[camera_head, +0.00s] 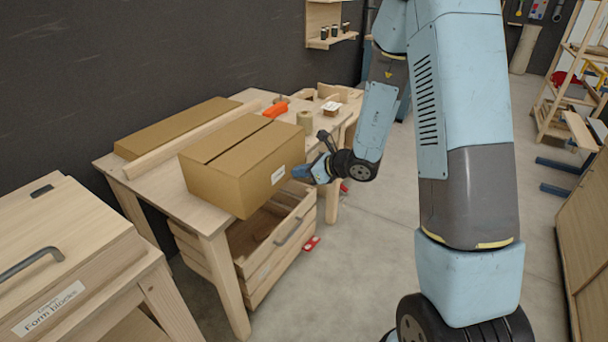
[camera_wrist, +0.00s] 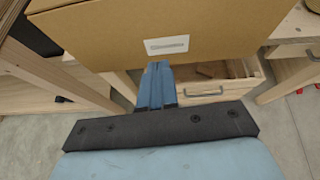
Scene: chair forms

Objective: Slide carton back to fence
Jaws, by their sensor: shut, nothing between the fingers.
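A closed brown carton (camera_head: 240,160) with a white label sits on the wooden table (camera_head: 180,208). Its near side reaches to or slightly past the table's front edge. The fence (camera_head: 190,140), a pale wooden strip, runs along the table behind the carton, with a gap between them. My gripper (camera_head: 301,172) is shut and empty, at the carton's labelled near face. In the wrist view the closed fingers (camera_wrist: 156,68) point at the carton (camera_wrist: 110,32), just below its label. I cannot tell whether they touch it.
A flat brown box (camera_head: 175,130) lies behind the fence. An orange tool (camera_head: 275,110) and a tape roll (camera_head: 305,120) lie right of the carton. An open drawer (camera_head: 270,255) juts out below the tabletop. A wooden cabinet (camera_head: 60,250) stands at left.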

